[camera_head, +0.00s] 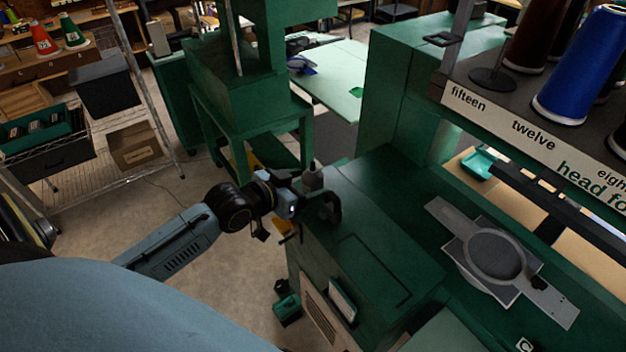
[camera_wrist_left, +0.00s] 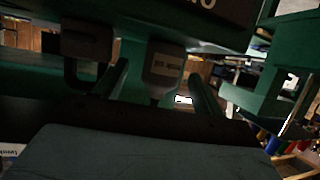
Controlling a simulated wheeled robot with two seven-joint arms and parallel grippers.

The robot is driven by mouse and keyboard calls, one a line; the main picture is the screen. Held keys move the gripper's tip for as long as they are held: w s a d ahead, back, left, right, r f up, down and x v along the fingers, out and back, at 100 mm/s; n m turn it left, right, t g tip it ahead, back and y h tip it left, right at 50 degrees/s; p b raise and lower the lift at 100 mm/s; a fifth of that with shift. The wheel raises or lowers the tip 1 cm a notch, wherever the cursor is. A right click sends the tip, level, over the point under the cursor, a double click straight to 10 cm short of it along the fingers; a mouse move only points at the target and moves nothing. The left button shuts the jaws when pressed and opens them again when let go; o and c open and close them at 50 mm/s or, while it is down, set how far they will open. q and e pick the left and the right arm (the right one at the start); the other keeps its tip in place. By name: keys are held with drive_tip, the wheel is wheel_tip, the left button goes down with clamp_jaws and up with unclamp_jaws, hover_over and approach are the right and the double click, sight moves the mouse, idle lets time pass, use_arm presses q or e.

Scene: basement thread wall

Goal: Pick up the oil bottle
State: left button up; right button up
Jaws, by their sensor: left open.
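The oil bottle (camera_head: 313,181) is a small grey bottle with a thin spout, standing at the near left corner of the green machine top. In the left wrist view the labelled bottle (camera_wrist_left: 163,66) appears upside down, spout pointing down the picture. My left gripper (camera_head: 303,194) is at the bottle, its arm coming in from the left. In the wrist view its two green-looking fingers (camera_wrist_left: 160,90) are apart, one on each side of the bottle. I cannot tell whether either finger touches it. My right gripper is not in view.
A dark curved handle (camera_head: 333,207) sits close to the bottle on the green machine (camera_head: 365,235). A grey round hoop frame (camera_head: 495,255) lies on the right. Thread cones (camera_head: 585,65) stand on a shelf above. A wire rack (camera_head: 125,120) stands at left, with open floor before it.

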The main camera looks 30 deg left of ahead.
sight(319, 179)
use_arm(q)
drive_tip(key=shift+p+x, duration=0.3)
drive_tip(key=shift+x, duration=2.45)
drive_tip(key=shift+a, duration=0.15)
drive_tip(key=c, duration=1.1)
